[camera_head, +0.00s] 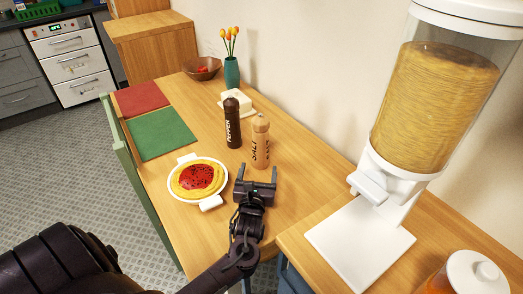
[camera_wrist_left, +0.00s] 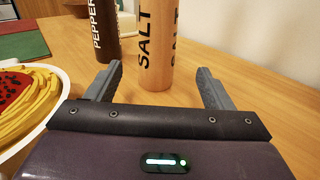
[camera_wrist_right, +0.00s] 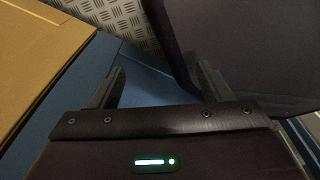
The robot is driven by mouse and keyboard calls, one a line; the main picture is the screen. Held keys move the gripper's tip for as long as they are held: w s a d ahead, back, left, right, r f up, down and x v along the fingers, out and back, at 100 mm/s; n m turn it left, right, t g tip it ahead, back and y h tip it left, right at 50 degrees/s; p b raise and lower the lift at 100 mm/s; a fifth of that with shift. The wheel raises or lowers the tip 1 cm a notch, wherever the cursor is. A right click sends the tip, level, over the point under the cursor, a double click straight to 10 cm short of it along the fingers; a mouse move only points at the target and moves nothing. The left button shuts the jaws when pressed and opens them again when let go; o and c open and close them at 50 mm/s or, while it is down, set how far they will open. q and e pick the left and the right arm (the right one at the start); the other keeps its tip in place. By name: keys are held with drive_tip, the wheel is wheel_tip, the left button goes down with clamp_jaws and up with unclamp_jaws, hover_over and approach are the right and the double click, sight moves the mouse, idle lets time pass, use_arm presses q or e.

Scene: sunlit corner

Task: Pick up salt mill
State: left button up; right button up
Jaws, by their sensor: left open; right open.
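The salt mill (camera_head: 260,146) is a light wood cylinder with dark SALT lettering, standing upright on the wooden table. My left gripper (camera_head: 256,172) is open just in front of its base, with the fingers pointing at it. In the left wrist view the salt mill (camera_wrist_left: 158,45) stands beyond the fingertips, roughly midway between the two fingers (camera_wrist_left: 158,82), and its top is cut off. My right gripper (camera_wrist_right: 160,75) is open and empty. It shows in the right wrist view, low beside the table, and not in the head view.
A dark pepper mill (camera_head: 232,124) stands just left of the salt mill. A white dish of pasta with red sauce (camera_head: 184,193) lies left of my left gripper. A butter dish (camera_head: 238,104) stands behind. A large cereal dispenser (camera_head: 360,245) stands at the right.

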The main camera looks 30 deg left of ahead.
sight(259, 156)
use_arm(q)
drive_tip(key=x, duration=0.3)
drive_tip(key=shift+f, duration=0.15)
drive_tip(key=shift+w+a, duration=0.25)
drive_tip(key=shift+w, duration=0.1)
drive_tip(key=x, duration=0.3)
drive_tip(key=shift+w+a, duration=0.4)
drive_tip(key=shift+w, duration=0.2)
drive_tip(key=c, duration=1.2)
drive_tip(key=shift+c, duration=0.2)
use_arm(e)
drive_tip(key=shift+s+d+f, duration=0.1)
drive_tip(key=shift+s, duration=0.35)
